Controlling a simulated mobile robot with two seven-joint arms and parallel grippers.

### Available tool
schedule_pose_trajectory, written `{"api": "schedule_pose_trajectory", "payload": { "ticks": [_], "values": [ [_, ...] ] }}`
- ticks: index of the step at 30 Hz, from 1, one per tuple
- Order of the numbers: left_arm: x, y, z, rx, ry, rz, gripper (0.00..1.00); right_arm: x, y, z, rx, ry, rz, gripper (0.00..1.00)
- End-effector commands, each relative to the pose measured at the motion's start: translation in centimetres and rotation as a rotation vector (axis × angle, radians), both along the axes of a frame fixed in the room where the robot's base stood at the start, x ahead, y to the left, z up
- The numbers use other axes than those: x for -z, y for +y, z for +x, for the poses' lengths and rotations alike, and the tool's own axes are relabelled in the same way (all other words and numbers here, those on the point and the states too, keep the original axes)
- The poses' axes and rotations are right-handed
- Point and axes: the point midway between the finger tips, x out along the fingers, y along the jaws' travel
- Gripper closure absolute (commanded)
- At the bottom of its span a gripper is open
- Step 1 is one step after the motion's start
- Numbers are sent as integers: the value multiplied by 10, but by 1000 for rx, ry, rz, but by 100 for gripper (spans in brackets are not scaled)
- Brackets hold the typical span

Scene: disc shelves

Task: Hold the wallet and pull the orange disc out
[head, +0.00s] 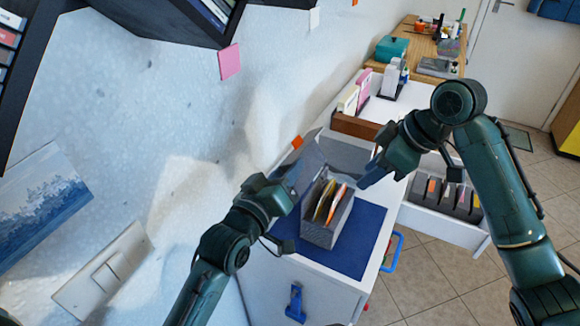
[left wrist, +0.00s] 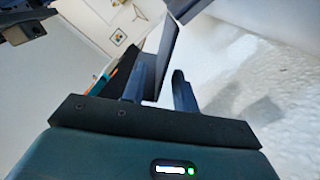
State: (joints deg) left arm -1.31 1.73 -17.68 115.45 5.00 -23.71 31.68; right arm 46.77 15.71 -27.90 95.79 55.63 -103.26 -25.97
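The grey wallet (head: 322,236) stands open on a dark blue mat (head: 364,232), with its flap raised at the back. Several discs or sleeves sit upright in it, yellowish ones to the left and an orange one (head: 337,196) to the right. My left gripper (head: 292,184) is at the wallet's left back side. In the left wrist view its two fingers (left wrist: 162,92) are apart, with a dark panel (left wrist: 165,55) between them and a gap beside the right finger.
The mat lies on a white cabinet with a blue handle (head: 295,303). An open drawer (head: 448,218) with a dark rack of discs is at the right. A brown-fronted box (head: 356,127) stands behind. The wall is close on the left.

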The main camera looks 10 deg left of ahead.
Motion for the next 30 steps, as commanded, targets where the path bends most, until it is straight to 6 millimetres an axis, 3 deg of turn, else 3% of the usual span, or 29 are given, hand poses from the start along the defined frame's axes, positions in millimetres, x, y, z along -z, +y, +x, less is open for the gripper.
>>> {"api": "schedule_pose_trajectory", "payload": {
  "ticks": [5, 14, 25, 30],
  "values": [
    [0, -5, 13, 0, -1, 0, 71, 0, 0, 0, 0, 0, 0, 64],
    [0, -6, 15, 0, 0, 0, 71, 0, 0, 0, 0, 0, 0, 64],
    [0, -5, 15, 0, 0, 0, 100, 0, 0, 0, 0, 0, 0, 64],
    [0, -5, 15, 0, 0, 0, 100, 0, 0, 0, 0, 0, 0, 64]
  ]
}}
